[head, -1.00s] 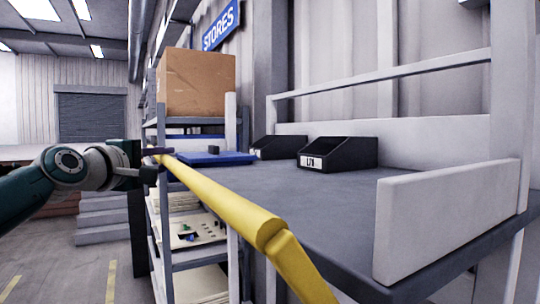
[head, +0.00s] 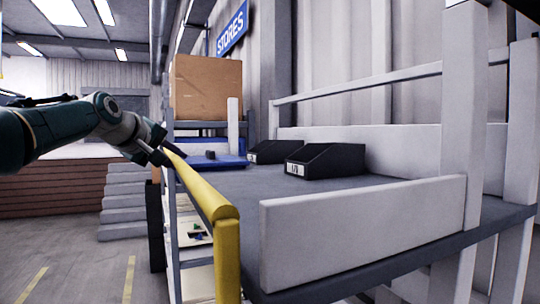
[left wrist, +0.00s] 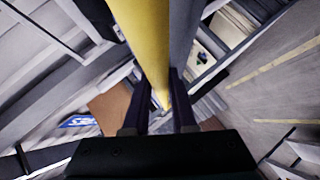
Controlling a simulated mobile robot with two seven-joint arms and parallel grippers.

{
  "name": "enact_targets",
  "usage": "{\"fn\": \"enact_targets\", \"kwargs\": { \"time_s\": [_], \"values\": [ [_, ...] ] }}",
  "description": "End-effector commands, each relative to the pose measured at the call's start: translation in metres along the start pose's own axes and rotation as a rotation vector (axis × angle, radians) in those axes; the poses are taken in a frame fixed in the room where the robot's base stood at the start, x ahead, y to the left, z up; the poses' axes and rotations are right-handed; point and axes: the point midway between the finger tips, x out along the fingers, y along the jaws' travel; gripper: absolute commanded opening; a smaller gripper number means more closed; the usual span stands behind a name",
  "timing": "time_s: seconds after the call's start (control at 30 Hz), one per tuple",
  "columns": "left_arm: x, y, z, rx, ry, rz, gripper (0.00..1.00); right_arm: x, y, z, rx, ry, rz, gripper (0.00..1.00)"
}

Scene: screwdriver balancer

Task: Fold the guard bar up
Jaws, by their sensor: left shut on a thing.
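The yellow guard bar (head: 198,188) runs along the left side of the grey table (head: 225,181), sloping toward me in the head view. At its near end it meets a yellow upright piece (head: 228,262) that goes down out of the picture. My left gripper (head: 164,155) is at the far end of the bar. In the left wrist view the bar (left wrist: 148,35) passes between the two dark fingers of the gripper (left wrist: 158,105), which are shut on it. My right gripper is not in view.
Two black bins (head: 325,161) and a blue tray (head: 215,162) are on or beside the table. A white side board (head: 360,232) borders its near edge. A shelf rack with a cardboard box (head: 207,88) stands behind. Grey steps (head: 124,205) and open floor are at left.

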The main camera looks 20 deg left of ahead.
Motion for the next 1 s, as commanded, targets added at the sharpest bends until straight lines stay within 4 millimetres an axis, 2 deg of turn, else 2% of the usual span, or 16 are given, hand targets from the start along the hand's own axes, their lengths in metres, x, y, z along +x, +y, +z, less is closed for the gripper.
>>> {"fn": "enact_targets", "kwargs": {
  "time_s": [0.4, 0.43, 0.67, 1.0],
  "values": [
    [0.0014, 0.0002, 0.0021, 0.007, 0.0, -0.002, 0.0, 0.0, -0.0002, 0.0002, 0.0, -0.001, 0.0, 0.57],
    [0.0014, 0.0002, 0.0022, 0.007, 0.0, -0.002, 0.28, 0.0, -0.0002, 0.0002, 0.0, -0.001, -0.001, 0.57],
    [0.0011, -0.0003, 0.0013, 0.007, 0.0, -0.003, 0.54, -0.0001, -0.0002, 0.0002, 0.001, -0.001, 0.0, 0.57],
    [-0.0002, -0.0009, 0.0004, 0.006, 0.001, -0.004, 0.55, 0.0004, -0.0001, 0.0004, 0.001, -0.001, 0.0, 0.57]
  ]
}}
